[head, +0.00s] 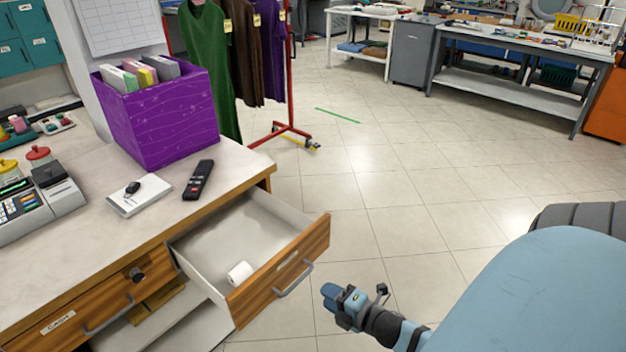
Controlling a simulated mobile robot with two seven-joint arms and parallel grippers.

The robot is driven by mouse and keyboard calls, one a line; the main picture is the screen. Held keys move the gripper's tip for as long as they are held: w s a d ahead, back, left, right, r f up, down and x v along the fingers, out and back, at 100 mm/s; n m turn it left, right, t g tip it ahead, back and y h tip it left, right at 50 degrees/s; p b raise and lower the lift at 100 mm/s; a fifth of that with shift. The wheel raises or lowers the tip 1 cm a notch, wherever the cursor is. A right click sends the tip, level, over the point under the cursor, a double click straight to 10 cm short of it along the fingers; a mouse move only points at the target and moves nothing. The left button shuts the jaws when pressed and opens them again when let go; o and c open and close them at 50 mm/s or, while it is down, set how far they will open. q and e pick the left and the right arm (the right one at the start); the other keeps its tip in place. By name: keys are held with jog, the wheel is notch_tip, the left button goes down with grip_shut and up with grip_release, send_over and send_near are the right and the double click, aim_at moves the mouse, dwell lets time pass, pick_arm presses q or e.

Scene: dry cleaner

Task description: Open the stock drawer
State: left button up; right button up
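A wood-fronted drawer (283,272) under the counter's right end is pulled well out, showing its pale interior. A small white roll (240,273) lies inside near the front. The drawer front has a grey bar handle (294,281) and a small label too small to read, so I cannot confirm from it that this is the stock drawer. My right gripper (329,294) is just right of the handle, apart from it in the picture, with nothing visible held. Its finger opening cannot be made out. My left gripper is not in view.
A closed drawer labelled CASH (75,318) is left of the open one. The counter (120,225) holds a purple file box (165,125), a black remote (198,180), a white box (138,195) and a cash register (35,207). The tiled floor (400,190) to the right is clear.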

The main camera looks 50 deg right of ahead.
jog(key=v, duration=0.3)
jog(key=shift+s+r, duration=0.1)
jog(key=shift+s, duration=0.1)
dwell(0.5)
